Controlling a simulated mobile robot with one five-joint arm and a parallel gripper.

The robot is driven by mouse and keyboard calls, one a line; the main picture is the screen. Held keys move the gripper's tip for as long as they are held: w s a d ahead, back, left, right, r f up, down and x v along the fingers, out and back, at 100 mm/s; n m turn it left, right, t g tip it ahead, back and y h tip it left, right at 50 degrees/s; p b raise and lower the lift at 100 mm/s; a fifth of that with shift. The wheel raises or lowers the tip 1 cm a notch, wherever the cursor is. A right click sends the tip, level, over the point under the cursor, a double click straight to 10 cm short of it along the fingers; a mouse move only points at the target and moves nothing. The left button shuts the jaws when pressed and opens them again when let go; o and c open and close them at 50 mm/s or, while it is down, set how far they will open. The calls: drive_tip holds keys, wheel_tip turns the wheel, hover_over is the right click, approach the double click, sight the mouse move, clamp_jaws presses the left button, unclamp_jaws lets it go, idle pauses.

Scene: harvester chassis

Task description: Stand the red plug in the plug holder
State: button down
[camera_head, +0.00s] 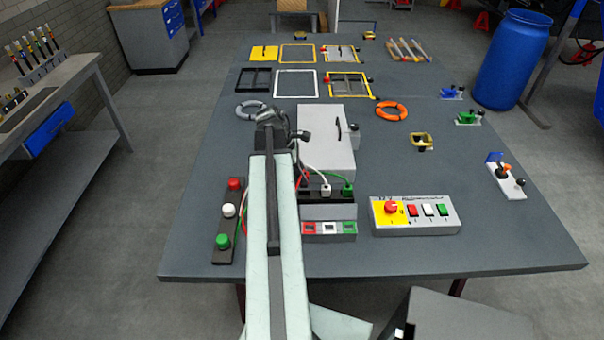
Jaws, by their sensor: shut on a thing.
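The plug holder (340,211) is a dark block in the middle of the table, with red, white and green marks on its front. A white plug (325,190) and a green plug (347,189) stand at its top, each with a cable. Red shows at the holder's left end (304,181), beside my arm; I cannot tell plug from cable there. My gripper (288,133) is at the far end of my arm, left of the grey box and behind the holder. Its fingertips are not clear. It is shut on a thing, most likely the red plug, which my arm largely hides.
A grey box (326,150) stands right behind the holder. A strip with red, white and green knobs (228,211) lies left of my arm. A button panel (415,215) sits to the right.

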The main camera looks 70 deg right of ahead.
drive_tip(key=shift+s+f+b, duration=0.1)
drive_tip(key=shift+f+b, duration=2.75)
drive_tip(key=shift+f, duration=0.2)
drive_tip(key=c, duration=1.1)
unclamp_jaws()
drive_tip(key=shift+r, duration=0.1)
drive_tip(key=p+v, duration=0.7)
drive_tip(key=shift+r, duration=0.3)
